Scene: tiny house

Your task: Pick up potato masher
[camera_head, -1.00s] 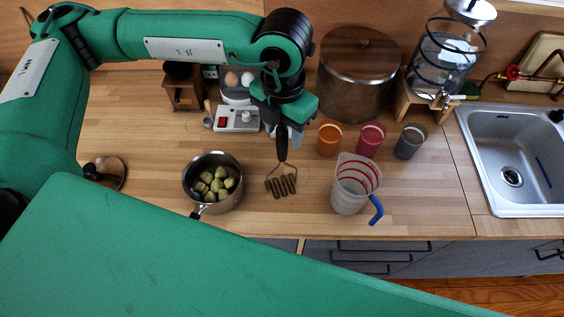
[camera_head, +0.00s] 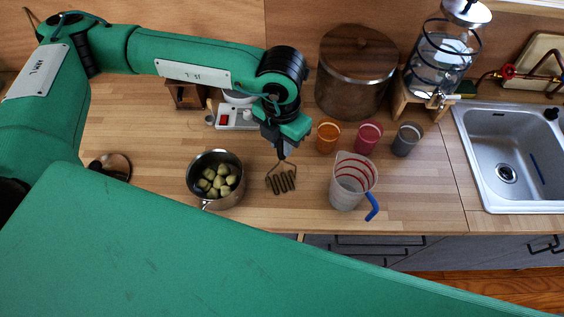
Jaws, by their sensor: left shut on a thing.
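The potato masher (camera_head: 281,181) has a black handle and a wavy metal head. It hangs head down, and its head shows over the counter between the pot and the measuring jug. My left gripper (camera_head: 284,146) comes down from above and is shut on the masher's handle, hiding most of it. I cannot tell if the masher's head touches the counter. My right gripper is not in view.
A metal pot (camera_head: 215,180) with several potato pieces stands left of the masher. A clear measuring jug (camera_head: 351,182) stands to the right. Orange (camera_head: 328,137), pink (camera_head: 367,138) and grey (camera_head: 406,140) cups are behind it. A sink (camera_head: 512,160) is far right.

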